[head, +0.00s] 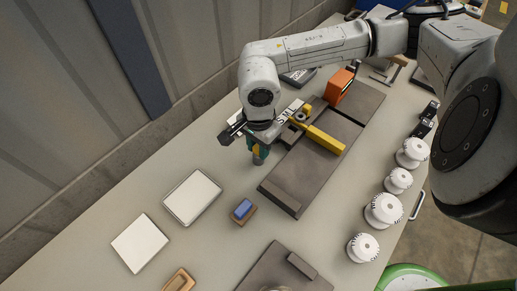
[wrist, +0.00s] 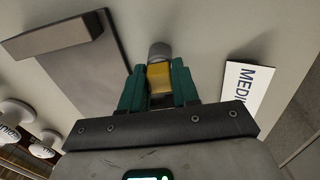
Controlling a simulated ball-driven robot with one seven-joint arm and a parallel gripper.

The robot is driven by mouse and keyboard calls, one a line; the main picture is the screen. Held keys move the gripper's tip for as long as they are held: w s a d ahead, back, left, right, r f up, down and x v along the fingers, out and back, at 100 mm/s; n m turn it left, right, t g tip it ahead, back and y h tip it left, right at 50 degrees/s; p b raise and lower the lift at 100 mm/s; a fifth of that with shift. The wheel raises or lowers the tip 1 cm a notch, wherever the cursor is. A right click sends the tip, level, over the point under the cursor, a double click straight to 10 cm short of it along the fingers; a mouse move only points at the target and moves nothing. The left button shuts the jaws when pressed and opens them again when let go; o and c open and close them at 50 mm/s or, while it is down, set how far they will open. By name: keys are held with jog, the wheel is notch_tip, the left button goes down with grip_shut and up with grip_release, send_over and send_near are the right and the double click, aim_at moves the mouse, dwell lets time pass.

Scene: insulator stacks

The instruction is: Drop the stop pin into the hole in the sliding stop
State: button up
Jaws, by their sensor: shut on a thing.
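My gripper (head: 257,149) has green fingers and is shut on the stop pin (head: 258,160). The pin's grey round end points down below the fingers. In the wrist view, the pin's grey end (wrist: 160,50) shows beyond the fingertips, with a yellow part between the fingers of my gripper (wrist: 159,79). The sliding stop looks to be the yellow bar (head: 325,141) lying across a long dark plate (head: 290,180). My gripper is left of the bar and apart from it, over bare table. I cannot make out the hole; my wrist is close to the bar's far end.
Two white pads (head: 191,197) and a small blue-topped block (head: 243,209) lie on the table (head: 110,205). Several white insulators (head: 384,211) stand along the right edge. An orange box (head: 339,86) is behind. A second dark plate (head: 265,272) is in front.

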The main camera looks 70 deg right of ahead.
grip_shut()
